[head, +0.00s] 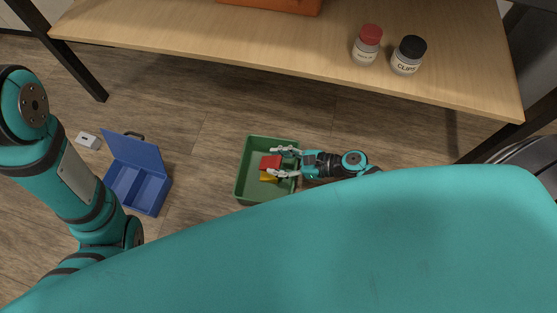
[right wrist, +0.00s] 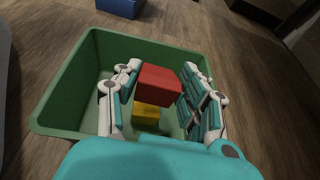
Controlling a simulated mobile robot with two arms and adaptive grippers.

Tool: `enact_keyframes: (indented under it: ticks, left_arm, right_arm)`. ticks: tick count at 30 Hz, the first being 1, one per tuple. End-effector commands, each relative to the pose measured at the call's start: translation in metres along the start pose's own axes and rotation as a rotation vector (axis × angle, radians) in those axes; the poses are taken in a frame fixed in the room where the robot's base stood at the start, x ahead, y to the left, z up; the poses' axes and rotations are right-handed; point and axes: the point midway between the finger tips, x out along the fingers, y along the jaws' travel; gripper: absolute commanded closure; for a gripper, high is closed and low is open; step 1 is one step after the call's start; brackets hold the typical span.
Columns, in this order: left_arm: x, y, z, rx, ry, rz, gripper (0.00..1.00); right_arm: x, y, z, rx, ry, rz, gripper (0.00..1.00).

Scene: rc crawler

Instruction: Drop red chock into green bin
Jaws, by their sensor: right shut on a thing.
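The green bin (head: 242,180) stands on the floor below the table, and its walls show in the right wrist view (right wrist: 70,85). My right gripper (head: 273,162) is over the bin, pointing in. It is shut on the red chock (head: 267,160), which sits between its fingers in the right wrist view (right wrist: 157,83). A yellow block (right wrist: 146,112) lies in the bin beneath the red chock; its edge also shows in the head view (head: 268,179). Whether the red chock touches the yellow block cannot be told. My left arm shows at the left, but its gripper is out of view.
An open blue toolbox (head: 150,192) stands on the floor left of the bin, with a small grey box (head: 88,140) beyond it. The wooden table (head: 230,42) holds a red-lidded jar (head: 367,45) and a black-lidded jar (head: 407,57). Floor between toolbox and bin is clear.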

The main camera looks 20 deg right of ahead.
Motion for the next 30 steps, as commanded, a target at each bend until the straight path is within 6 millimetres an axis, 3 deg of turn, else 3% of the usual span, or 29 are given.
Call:
enact_keyframes:
  ticks: [3,4,9,20,23,30]
  left_arm:
    - [0.0,0.0,0.0,0.0,0.0,0.0,0.6]
    - [0.0,0.0,0.0,0.0,0.0,0.0,0.6]
    - [0.0,0.0,0.0,0.0,0.0,0.0,0.6]
    - [0.0,0.0,0.0,0.0,-0.001,0.0,0.6]
    - [0.0,0.0,0.0,0.0,-0.001,0.0,0.6]
    - [0.0,0.0,0.0,0.0,-0.001,0.0,0.6]
  right_arm:
    - [0.0,0.0,0.001,0.0,-0.001,0.0,0.94]
    - [0.0,0.0,0.001,0.0,-0.001,0.0,0.55]
    - [0.0,0.0,0.001,0.0,-0.001,0.0,0.33]
    - [-0.005,0.0,0.0,0.0,0.002,0.0,0.32]
    - [-0.019,0.0,-0.001,0.0,0.003,0.0,0.32]
    - [-0.07,0.001,-0.001,0.001,0.004,0.001,0.32]
